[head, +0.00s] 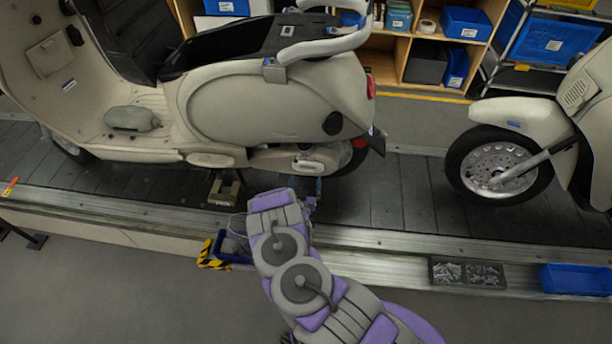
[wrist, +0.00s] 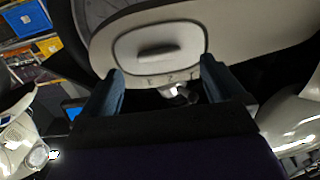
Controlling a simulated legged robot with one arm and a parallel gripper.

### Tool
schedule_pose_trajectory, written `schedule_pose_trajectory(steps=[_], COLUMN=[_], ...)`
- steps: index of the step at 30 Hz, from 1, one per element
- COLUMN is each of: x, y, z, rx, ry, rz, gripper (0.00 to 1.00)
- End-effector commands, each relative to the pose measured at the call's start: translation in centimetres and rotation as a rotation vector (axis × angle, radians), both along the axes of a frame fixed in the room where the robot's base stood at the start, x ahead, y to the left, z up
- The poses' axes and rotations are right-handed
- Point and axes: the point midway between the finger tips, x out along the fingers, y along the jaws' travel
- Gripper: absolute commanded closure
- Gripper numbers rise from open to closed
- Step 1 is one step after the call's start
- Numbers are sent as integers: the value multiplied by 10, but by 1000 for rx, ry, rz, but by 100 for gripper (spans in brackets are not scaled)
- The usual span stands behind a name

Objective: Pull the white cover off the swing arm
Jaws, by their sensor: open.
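The white cover (head: 308,165) is on the swing arm (head: 268,159) at the lower rear of the cream scooter, beside its rear wheel. In the wrist view the cover (wrist: 135,45) is a rounded white panel with a dark outline and a raised grip bar (wrist: 158,52) across its middle. My gripper (wrist: 161,74) is open, with one blue finger on each side of the cover's lower part. Nothing is between the fingers except a gap, and I cannot tell whether they touch the cover. In the head view my gripper (head: 318,186) is mostly hidden behind my arm.
The scooter (head: 260,98) stands on the slat conveyor (head: 400,205). A second scooter (head: 525,120) stands to the right. A parts tray (head: 468,272) and a blue bin (head: 575,280) sit on the near edge. Another blue bin (head: 232,247) is left of my arm. Shelves (head: 412,45) stand behind.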

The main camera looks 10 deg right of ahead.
Motion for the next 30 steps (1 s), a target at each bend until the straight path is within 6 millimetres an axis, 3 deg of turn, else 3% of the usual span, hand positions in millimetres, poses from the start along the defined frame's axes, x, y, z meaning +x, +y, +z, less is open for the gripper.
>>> schedule_pose_trajectory(steps=[7,19,30], x=[27,33,33], y=[-8,-11,-10], z=[0,1,1], rx=[-1,-1,-1], ry=[-2,-2,-2], rz=[1,1,1], gripper=[4,4,39])
